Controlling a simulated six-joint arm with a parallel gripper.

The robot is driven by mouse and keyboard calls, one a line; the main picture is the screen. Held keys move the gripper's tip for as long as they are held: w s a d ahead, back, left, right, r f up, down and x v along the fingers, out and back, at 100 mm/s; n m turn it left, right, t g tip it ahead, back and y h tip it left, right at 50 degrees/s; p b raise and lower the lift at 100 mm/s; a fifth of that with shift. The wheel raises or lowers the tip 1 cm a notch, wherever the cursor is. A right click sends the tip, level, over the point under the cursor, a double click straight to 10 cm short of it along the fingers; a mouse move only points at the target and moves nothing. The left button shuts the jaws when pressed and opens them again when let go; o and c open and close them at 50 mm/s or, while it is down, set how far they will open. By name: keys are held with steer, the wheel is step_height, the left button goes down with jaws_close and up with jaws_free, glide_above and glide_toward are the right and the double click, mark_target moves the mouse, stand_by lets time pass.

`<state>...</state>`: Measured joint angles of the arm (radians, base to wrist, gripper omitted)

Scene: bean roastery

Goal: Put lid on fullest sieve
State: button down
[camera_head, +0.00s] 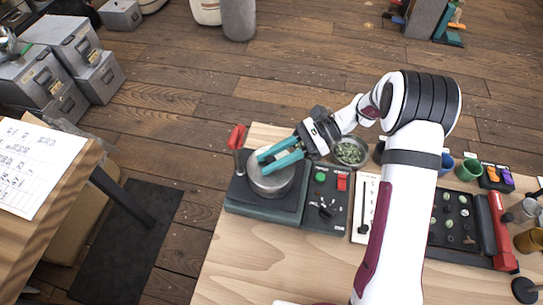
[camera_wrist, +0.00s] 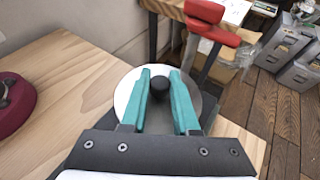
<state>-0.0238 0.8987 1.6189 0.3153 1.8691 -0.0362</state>
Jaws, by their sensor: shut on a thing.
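My gripper (camera_head: 264,163) has teal fingers and is shut on the black knob of a round metal lid; in the wrist view the knob (camera_wrist: 159,83) sits between the fingertips (camera_wrist: 160,80). The lid (camera_wrist: 125,92) looks level. In the head view the lid is over a round metal sieve (camera_head: 272,186) on a dark square base (camera_head: 237,194). I cannot tell whether the lid rests on the rim or is just above it. A metal bowl-like sieve (camera_head: 364,161) with green beans stands to the right, partly behind my arm. The contents under the lid are hidden.
A red-handled part (camera_head: 237,137) stands up at the base's back left corner. A control panel (camera_head: 323,212) with green and red buttons adjoins the base on the right. A dark tray of bean samples (camera_head: 452,225) and a red tube (camera_head: 497,222) lie farther right. The front tabletop (camera_head: 270,262) is clear.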

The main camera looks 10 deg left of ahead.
steer(key=shift+f, duration=0.15)
steer(key=c, duration=0.9)
jaws_free()
steer(key=shift+c, duration=0.2)
steer(key=v, duration=1.1)
steer(key=s+r+n+t+h, duration=0.1)
steer(key=s+r+n+h, duration=0.15)
steer(key=s+r, duration=0.4)
steer(key=s+d+n+t+h, duration=0.2)
steer(key=s+d+t+h, duration=0.1)
steer(key=s, duration=0.6)
steer(key=s+d+f+n+t+h, duration=0.1)
steer(key=s+d+t+h, duration=0.2)
steer(key=s, duration=0.7)
steer(key=shift+d+f+n+h, duration=0.3)
steer(key=shift+d+n+h, duration=0.05)
steer(key=shift+h, duration=0.1)
